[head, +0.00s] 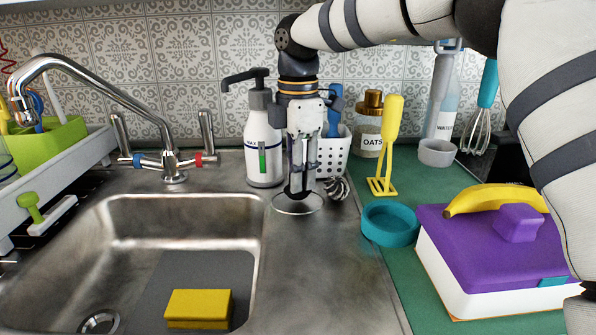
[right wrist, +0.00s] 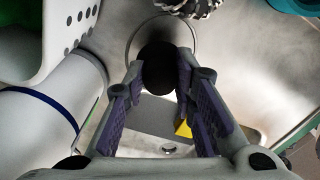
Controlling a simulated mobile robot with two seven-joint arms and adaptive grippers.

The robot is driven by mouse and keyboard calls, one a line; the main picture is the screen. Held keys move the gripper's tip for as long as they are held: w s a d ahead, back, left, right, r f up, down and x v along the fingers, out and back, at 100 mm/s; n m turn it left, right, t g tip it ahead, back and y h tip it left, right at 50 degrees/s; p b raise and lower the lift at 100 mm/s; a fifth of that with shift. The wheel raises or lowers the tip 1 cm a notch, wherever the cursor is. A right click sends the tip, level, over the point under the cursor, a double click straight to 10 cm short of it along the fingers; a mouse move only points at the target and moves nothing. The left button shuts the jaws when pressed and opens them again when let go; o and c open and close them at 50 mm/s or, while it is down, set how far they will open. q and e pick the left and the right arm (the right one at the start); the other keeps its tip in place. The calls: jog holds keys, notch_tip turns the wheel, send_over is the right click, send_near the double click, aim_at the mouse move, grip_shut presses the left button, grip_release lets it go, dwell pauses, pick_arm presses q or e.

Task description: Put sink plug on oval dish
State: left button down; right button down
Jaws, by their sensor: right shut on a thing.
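My right gripper (head: 299,180) points straight down over the steel counter beside the sink. It is shut on a dark round sink plug (right wrist: 158,68), which sits between the fingertips in the right wrist view. In the head view the dark plug (head: 297,194) shows low under the fingers. An oval dish with a thin pale rim (head: 297,212) lies directly below it. Its rim also shows behind the plug in the right wrist view (right wrist: 194,32). I cannot tell whether the plug touches the dish. My left gripper is not in view.
A white pump bottle (head: 263,140) stands close left of the gripper. A perforated white holder (head: 334,153) and a dark striped object (head: 338,188) are close right. A teal bowl (head: 390,224) is further right. The sink, holding a yellow sponge (head: 198,304), is at front left.

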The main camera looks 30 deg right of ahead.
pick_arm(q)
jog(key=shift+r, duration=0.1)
pick_arm(e)
jog(key=shift+f, duration=0.55)
jog(key=c, duration=1.2)
grip_release()
jog(key=shift+c, duration=0.2)
jog(key=shift+o, duration=0.6)
jog(key=o, duration=0.4)
jog(key=shift+o, duration=0.2)
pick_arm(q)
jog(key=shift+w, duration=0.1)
pick_arm(e)
jog(key=shift+a, duration=0.1)
jog(key=shift+w+a+r+p, duration=0.15)
jog(key=shift+a+r+p, duration=0.2)
jog(key=shift+a+r, duration=0.5)
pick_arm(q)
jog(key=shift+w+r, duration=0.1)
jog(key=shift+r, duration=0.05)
pick_arm(e)
jog(key=w+a, duration=0.2)
jog(key=a, duration=1.2)
jog(key=shift+f, duration=0.15)
